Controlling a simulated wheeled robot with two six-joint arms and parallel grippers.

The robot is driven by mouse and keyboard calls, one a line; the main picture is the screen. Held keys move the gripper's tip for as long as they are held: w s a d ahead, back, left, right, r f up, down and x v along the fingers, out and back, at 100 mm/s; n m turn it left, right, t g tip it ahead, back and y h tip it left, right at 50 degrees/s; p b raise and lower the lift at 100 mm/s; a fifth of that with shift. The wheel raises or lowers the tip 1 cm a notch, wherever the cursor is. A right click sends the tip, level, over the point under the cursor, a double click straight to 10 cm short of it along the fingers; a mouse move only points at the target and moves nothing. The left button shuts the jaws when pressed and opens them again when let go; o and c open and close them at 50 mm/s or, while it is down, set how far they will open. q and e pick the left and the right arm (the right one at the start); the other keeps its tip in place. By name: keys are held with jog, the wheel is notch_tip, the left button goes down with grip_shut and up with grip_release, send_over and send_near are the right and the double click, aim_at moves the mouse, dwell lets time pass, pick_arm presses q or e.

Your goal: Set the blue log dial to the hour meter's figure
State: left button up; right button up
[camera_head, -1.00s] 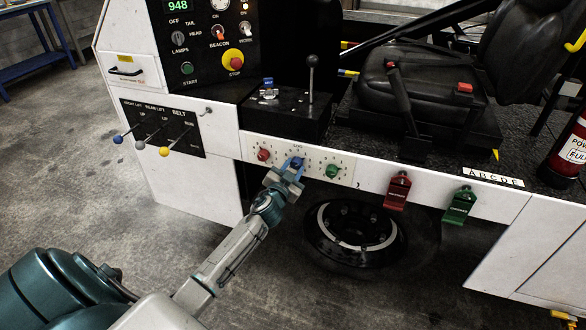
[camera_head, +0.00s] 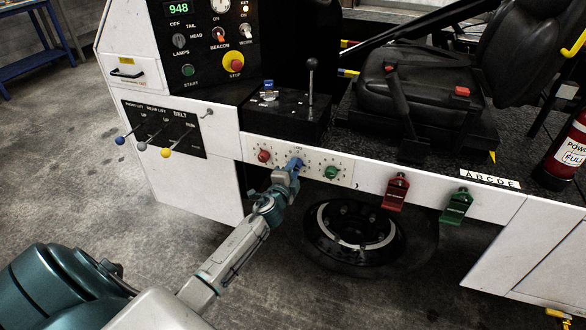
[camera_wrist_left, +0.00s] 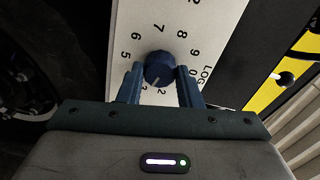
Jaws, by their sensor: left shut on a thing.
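The blue log dial (camera_head: 296,163) sits on a white panel strip between a red dial (camera_head: 264,155) and a green dial (camera_head: 332,172). My left gripper (camera_head: 292,169) reaches it from below and is shut on it. In the left wrist view the blue dial (camera_wrist_left: 158,67) is between my two blue fingers (camera_wrist_left: 159,82), ringed by digits. Its white pointer mark points down and slightly left, towards the 2 and 3; I cannot tell which exactly. Some digits are hidden by the fingers. A green display (camera_head: 178,9) at the top left reads 948. My right gripper is not in view.
A black box with an upright lever (camera_head: 311,75) stands above the dials. Belt and lift levers (camera_head: 143,148) stick out at the left. A red latch (camera_head: 396,193) and green latch (camera_head: 457,207) hang at the right. A wheel (camera_head: 355,230) lies below.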

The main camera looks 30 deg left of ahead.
pick_arm(q)
jog(key=m+p, duration=0.1)
jog(key=m, duration=0.6)
jog(key=shift+f, duration=0.1)
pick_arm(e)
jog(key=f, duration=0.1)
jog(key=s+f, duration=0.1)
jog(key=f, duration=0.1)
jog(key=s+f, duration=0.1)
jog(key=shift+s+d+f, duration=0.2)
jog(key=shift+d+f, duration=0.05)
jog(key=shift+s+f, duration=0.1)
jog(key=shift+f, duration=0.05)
pick_arm(q)
jog(key=o, duration=1)
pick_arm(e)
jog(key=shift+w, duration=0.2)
pick_arm(q)
jog(key=shift+s+d, duration=0.1)
jog(key=shift+s, duration=0.05)
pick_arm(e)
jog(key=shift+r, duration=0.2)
